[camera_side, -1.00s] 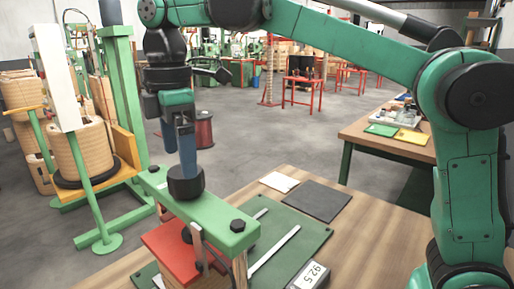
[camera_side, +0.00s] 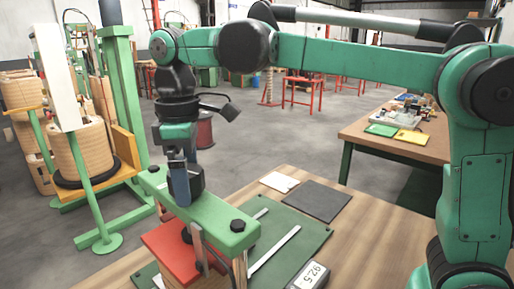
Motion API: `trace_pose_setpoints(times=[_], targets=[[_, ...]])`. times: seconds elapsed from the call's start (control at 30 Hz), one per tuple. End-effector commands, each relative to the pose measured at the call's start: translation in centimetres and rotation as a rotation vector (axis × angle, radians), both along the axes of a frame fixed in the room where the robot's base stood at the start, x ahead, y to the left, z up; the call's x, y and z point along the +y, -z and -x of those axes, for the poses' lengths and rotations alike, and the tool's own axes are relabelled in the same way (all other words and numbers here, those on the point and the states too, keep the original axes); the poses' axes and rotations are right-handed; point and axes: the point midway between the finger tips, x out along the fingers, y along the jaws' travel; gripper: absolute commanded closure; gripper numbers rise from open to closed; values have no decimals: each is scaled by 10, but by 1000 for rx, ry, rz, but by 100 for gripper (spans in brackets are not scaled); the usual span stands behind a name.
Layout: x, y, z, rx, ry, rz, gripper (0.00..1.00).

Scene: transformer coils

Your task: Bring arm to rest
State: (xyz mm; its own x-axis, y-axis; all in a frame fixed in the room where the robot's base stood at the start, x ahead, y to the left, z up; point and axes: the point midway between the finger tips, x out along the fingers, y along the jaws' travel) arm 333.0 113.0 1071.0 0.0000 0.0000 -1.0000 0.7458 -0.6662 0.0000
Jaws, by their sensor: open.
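My gripper (camera_side: 182,194) hangs from the wrist at the left centre, pointing down. It is open, with its blue-grey finger low over the green clamp bar (camera_side: 212,224). A dark block (camera_side: 197,180) shows just behind and right of that finger; I cannot tell whether it is the knob on the bar or part of the gripper. Whether the fingers touch anything is not clear. The bar lies across a red plate (camera_side: 165,247), with a black bolt (camera_side: 238,225) at its right end.
The bench (camera_side: 345,240) bears a green mat (camera_side: 300,228), a dark pad (camera_side: 313,200) and a display reading 92.5 (camera_side: 309,276). A green stand with wound coils (camera_side: 80,150) is at left. A side table (camera_side: 365,130) stands at right. Open floor lies between.

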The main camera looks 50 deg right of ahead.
Motion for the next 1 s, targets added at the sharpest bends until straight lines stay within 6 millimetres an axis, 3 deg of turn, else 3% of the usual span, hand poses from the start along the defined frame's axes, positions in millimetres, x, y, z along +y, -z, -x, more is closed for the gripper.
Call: trace_pose_setpoints(times=[0.6, 1.0], targets=[[2, 0, 1, 0, 780, 0, 1], [3, -7, 0, 0, 953, 0, 1]])
